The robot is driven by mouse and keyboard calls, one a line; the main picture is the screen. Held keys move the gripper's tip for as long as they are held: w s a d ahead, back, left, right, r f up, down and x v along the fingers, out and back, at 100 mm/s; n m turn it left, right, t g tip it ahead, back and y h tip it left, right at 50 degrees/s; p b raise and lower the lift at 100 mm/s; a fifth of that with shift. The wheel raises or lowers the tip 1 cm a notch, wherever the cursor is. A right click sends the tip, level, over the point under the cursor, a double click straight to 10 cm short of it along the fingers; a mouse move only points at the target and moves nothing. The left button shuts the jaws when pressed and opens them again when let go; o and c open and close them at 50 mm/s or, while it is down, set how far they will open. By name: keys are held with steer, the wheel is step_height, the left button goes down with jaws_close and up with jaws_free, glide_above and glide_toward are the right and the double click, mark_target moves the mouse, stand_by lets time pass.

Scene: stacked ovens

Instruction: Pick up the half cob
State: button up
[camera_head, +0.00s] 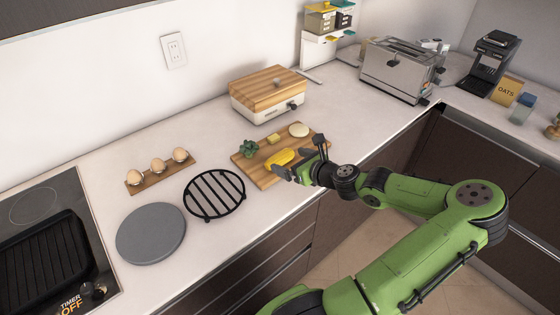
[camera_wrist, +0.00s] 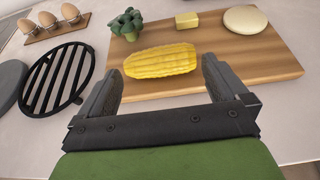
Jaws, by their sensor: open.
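The half cob (camera_head: 279,157) is yellow and lies on a wooden cutting board (camera_head: 247,169) near its front edge. In the wrist view the half cob (camera_wrist: 160,61) lies crosswise just beyond my gripper (camera_wrist: 158,80). My gripper is open and empty, with one finger to the left of the cob and the other to the right. The fingertips come close to the cob's two ends; I cannot tell whether they touch. In the head view my gripper (camera_head: 284,174) is at the cob's near side.
On the board are broccoli (camera_wrist: 126,24), a butter piece (camera_wrist: 187,20) and a pale round item (camera_wrist: 245,19). To the left are a black round trivet (camera_head: 214,194), a grey disc (camera_head: 151,233) and eggs in a wooden holder (camera_head: 158,165). A toaster (camera_head: 398,69) stands at the back right.

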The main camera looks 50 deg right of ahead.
mark_target(283, 157)
steer(key=b+x, duration=0.1)
steer(key=x, duration=0.4)
steer(key=shift+d, duration=0.1)
steer(key=shift+r, duration=0.1)
steer(key=c, duration=0.7)
